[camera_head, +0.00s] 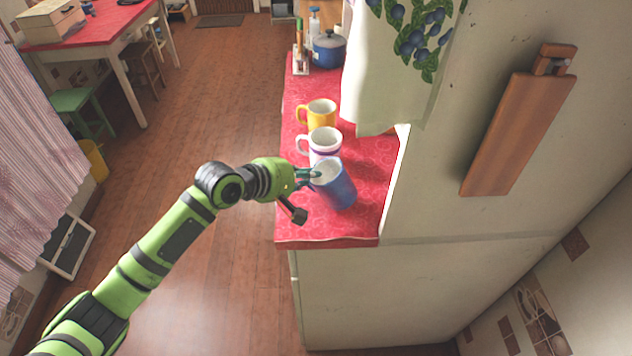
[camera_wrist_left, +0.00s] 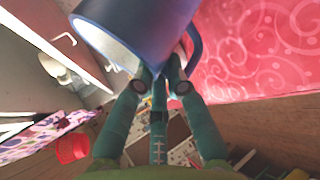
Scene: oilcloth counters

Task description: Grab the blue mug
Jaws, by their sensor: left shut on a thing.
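The blue mug (camera_head: 337,190) is at the near end of the red counter, the closest of three mugs. It looks tilted, its rim leaning left toward my arm. I cannot tell whether its base touches the counter. My left gripper (camera_head: 313,175) reaches it from the left and is shut on it near the rim. In the left wrist view the blue mug (camera_wrist_left: 135,25) fills the top, its handle to the right, with the left gripper's fingers (camera_wrist_left: 158,80) against it. The fingers hide part of the mug. My right gripper is not in view.
A white mug with a purple band (camera_head: 325,146) stands close behind the blue one, and a yellow mug (camera_head: 320,114) behind that. A blue pot (camera_head: 328,48) is farther back on the red counter (camera_head: 360,215). A white cabinet wall and hanging cloth (camera_head: 375,100) border the right side.

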